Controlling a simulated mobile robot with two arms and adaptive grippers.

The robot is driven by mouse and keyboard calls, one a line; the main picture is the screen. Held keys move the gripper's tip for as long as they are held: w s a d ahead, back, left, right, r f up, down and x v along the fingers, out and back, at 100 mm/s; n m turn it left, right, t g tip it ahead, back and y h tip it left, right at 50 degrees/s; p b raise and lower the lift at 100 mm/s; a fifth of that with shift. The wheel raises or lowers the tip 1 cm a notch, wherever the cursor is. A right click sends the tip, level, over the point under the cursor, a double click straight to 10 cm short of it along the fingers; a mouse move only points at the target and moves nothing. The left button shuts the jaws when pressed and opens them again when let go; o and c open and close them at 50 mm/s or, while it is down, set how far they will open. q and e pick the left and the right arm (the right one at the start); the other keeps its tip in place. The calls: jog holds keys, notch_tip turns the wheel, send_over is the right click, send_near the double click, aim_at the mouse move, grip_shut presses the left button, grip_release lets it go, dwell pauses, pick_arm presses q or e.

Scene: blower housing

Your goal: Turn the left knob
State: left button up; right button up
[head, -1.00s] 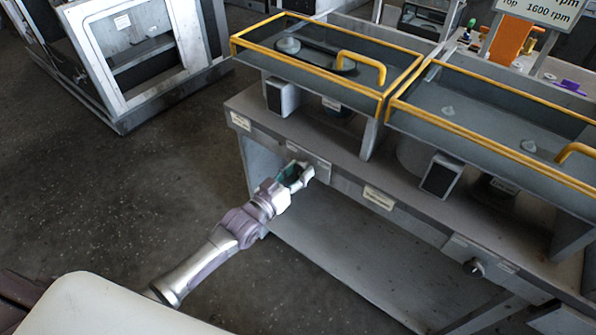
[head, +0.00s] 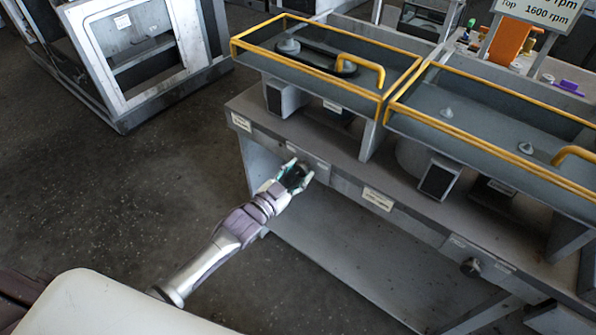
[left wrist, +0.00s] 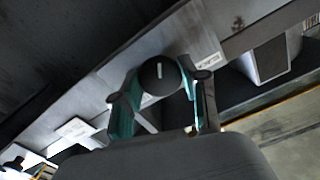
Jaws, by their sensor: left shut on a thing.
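The left knob (left wrist: 159,75) is a round black knob with a pale pointer mark, on the grey front panel of the bench. In the left wrist view it sits between the two fingers of my left gripper (left wrist: 160,95), which is shut on it. In the head view my left gripper (head: 296,177) is at the panel below the left yellow-railed tray and mostly covers the knob. A second knob (head: 472,267) is on the panel farther right. My right gripper is not seen.
Two yellow-railed trays (head: 310,50) stand on the bench (head: 345,170), with dark boxes beneath them. A label (head: 378,198) is on the panel between the knobs. An open-framed cabinet (head: 130,65) stands at the back left. The floor to the left is clear.

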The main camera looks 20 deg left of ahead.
pick_arm(q)
jog(key=shift+m, duration=0.6)
jog(key=o, duration=1.1)
jog(key=shift+o, duration=0.2)
jog(key=v, duration=1.2)
